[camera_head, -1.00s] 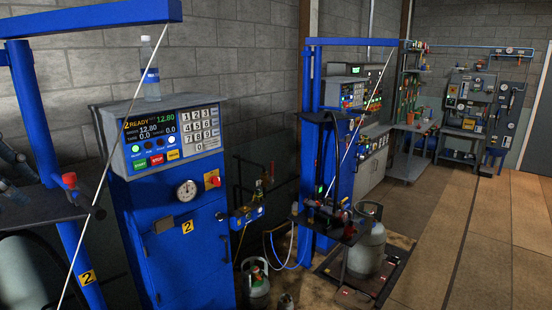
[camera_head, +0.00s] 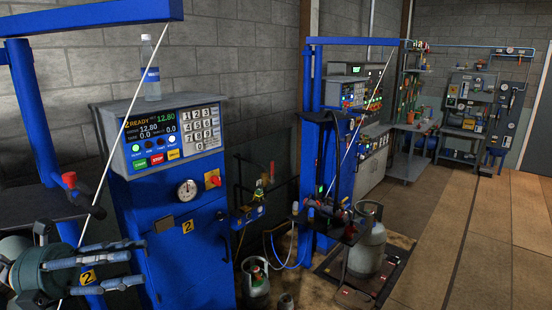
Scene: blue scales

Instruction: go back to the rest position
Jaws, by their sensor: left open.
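My left gripper (camera_head: 122,264) comes in at the lower left, in front of the blue post. Its blue-grey fingers point right and are spread apart, with nothing between them. Its tips lie over the left side of the blue scale cabinet (camera_head: 195,262) in the picture; I cannot tell whether they touch it. A water bottle (camera_head: 151,75) stands upright on top of the cabinet's control panel, well above the gripper. My right gripper is not in view.
A blue frame (camera_head: 40,110) with a red-knobbed valve (camera_head: 70,179) stands at the left. Gas cylinders stand on the floor, one grey (camera_head: 367,250) on a platform scale (camera_head: 345,292). A second blue scale stand (camera_head: 310,130) is further back. The floor at the right (camera_head: 500,240) is clear.

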